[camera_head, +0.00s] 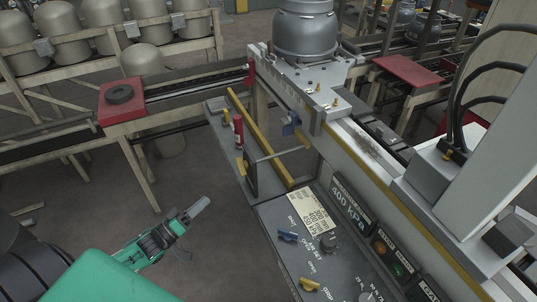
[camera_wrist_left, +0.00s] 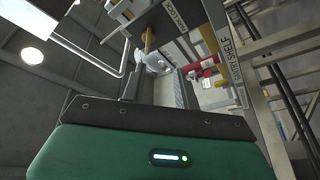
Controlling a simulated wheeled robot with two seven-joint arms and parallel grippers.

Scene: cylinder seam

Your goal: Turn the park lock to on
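A plate that seems to read "PARK LOCK" (camera_wrist_left: 172,14) shows at the top of the left wrist view. A yellow post or handle (camera_wrist_left: 148,40) is just left of it. I cannot tell which way the lock is turned. In the head view I cannot surely pick out the lock among the fittings on the grey shelf. My left gripper (camera_head: 197,209) is apart from the shelf and control panel, to their left, over open floor. Its fingers show nearly edge-on, so their opening is unclear. I see nothing held. My right gripper is out of view.
The control panel (camera_head: 262,215) has a blue knob (camera_head: 287,236), a black knob (camera_head: 328,242) and a yellow knob (camera_head: 309,284). A rod (camera_head: 278,155) and a red cylinder (camera_head: 238,128) are at the grey shelf. A red-topped stand (camera_head: 119,110) is at left. Floor between is clear.

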